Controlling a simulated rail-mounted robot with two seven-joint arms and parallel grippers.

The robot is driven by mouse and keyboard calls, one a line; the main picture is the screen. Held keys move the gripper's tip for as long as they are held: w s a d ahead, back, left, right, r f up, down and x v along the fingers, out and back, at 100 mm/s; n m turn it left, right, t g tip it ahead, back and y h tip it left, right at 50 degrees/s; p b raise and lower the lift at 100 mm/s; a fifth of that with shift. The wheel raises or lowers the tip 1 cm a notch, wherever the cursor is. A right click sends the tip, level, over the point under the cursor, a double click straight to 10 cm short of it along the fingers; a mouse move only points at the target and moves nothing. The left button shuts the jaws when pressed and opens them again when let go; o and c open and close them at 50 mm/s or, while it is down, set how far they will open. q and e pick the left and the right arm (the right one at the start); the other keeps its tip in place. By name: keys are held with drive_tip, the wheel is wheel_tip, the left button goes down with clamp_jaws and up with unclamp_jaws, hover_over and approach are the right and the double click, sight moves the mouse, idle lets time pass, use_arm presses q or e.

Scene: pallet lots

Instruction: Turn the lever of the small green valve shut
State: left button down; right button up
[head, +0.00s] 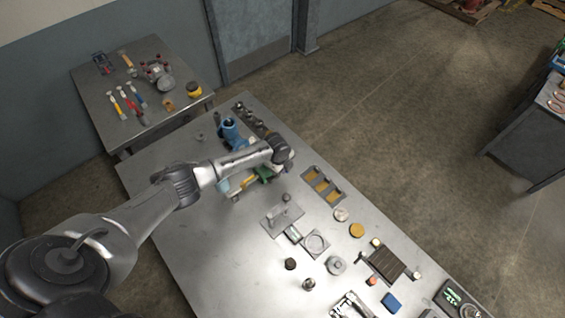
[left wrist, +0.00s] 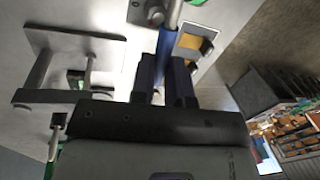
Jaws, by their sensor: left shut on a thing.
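The small green valve (head: 263,173) sits on the metal bench in the head view, just below my left wrist and partly hidden by it. In the left wrist view, a lever with a blue sleeve (left wrist: 166,58) runs up to a metal rod and a round metal fitting (left wrist: 156,16). My left gripper (left wrist: 164,72) is shut on this blue lever, one dark finger on each side. In the head view my left fingertips are hidden behind the wrist. A bit of green (left wrist: 197,2) shows at the top edge of the left wrist view. My right gripper is not in view.
A blue fitting (head: 230,131) stands close behind my left wrist. A tray with yellow-brown pockets (head: 323,185) lies to the right. A grey plate with posts (head: 282,217) is in front. The bench's left front part is bare. A tool table (head: 95,80) stands behind.

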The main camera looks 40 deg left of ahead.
use_arm(q)
drive_tip(key=shift+s+m, duration=0.3)
drive_tip(key=shift+m, duration=0.2)
drive_tip(key=shift+s, duration=0.1)
drive_tip(key=c, duration=1.1)
unclamp_jaws()
wheel_tip(320, 180, up, 14)
drive_tip(key=s, duration=0.2)
drive_tip(key=shift+s+f+b, duration=0.25)
drive_tip(key=shift+s+b, duration=0.05)
drive_tip(key=shift+a, duration=0.1)
